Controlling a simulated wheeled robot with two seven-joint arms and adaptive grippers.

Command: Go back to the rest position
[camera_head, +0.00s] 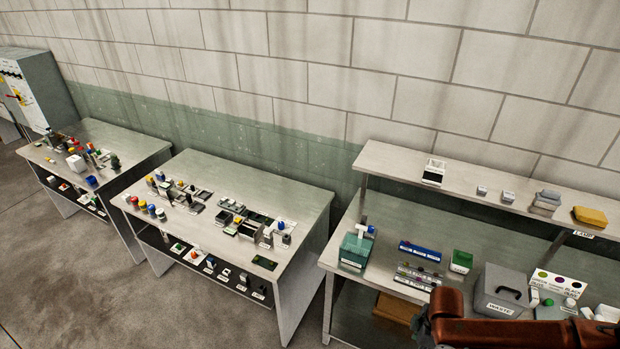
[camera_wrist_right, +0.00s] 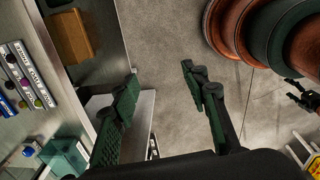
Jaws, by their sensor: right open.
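My right gripper (camera_wrist_right: 160,105) is open and empty in the right wrist view. Its two dark green fingers stand wide apart over the grey floor and the edge of a bench. My reddish-brown right arm (camera_head: 480,328) shows at the lower right of the head view, in front of the right bench. My left gripper is not in the head view. In the right wrist view a dark gripper-like part (camera_wrist_right: 303,97) shows at the right edge, too small to read.
The right bench (camera_head: 400,228) holds a teal box (camera_head: 355,250), a blue tray (camera_head: 420,251), a green box (camera_head: 461,261) and a grey WASTE bin (camera_head: 499,292). Its shelf (camera_head: 400,160) overhangs the back. Two more benches stand left, with small parts. The floor (camera_head: 90,270) in front is clear.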

